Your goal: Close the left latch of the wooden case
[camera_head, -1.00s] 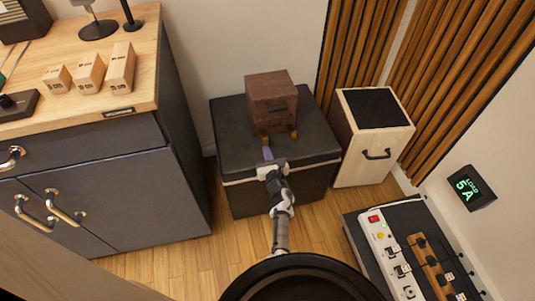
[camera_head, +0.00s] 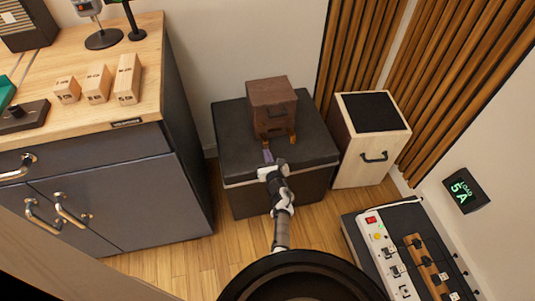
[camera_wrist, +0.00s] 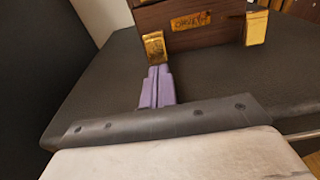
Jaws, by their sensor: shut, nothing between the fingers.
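The wooden case (camera_head: 272,97) is a dark brown box on a black padded box, its lid apparently down. In the wrist view its lower front wall (camera_wrist: 190,37) shows a small label between two brass latches. The left latch (camera_wrist: 154,46) and the right latch (camera_wrist: 256,27) both hang low at the front, apart from the upper wall as far as I can tell. My gripper (camera_head: 267,155) is shut and empty. Its purple fingers (camera_wrist: 158,88) point at the left latch, with their tips just below its lower end; I cannot tell whether they touch.
The black padded box (camera_head: 235,150) has bare top around the case. A wood-sided box with a black top (camera_head: 375,110) stands close at right. A dark cabinet (camera_head: 110,190) stands at left. A power panel (camera_head: 390,260) is at lower right. The wall is behind.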

